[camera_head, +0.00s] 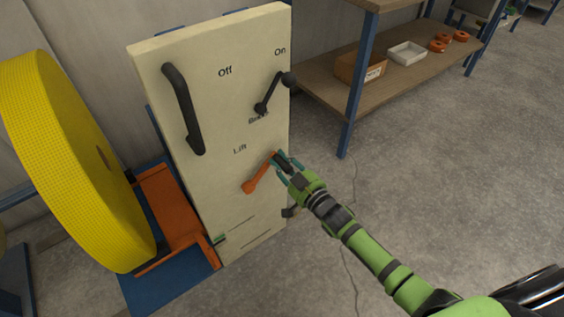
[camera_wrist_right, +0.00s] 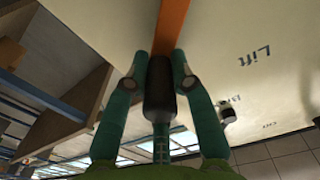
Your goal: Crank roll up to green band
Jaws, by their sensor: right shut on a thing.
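The orange crank (camera_head: 260,173) sits on the cream panel (camera_head: 222,110) below the word "Lift". Its arm slants up to the right, ending in a black handle (camera_wrist_right: 160,88). My right gripper (camera_head: 286,163) is shut on that handle; in the right wrist view its teal fingers lie on both sides of it. The large yellow roll (camera_head: 70,165) stands left of the panel by an orange cradle (camera_head: 172,215). A small green band (camera_head: 220,238) shows at the lower left of the panel, near a slot. My left gripper is not in view.
A black lever (camera_head: 266,98) labelled "On" and "Brake" is above the crank. A long black handle (camera_head: 183,108) is at the panel's upper left. A wooden shelf (camera_head: 325,88) with a box, a tray and orange rolls stands behind. The floor at right is clear.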

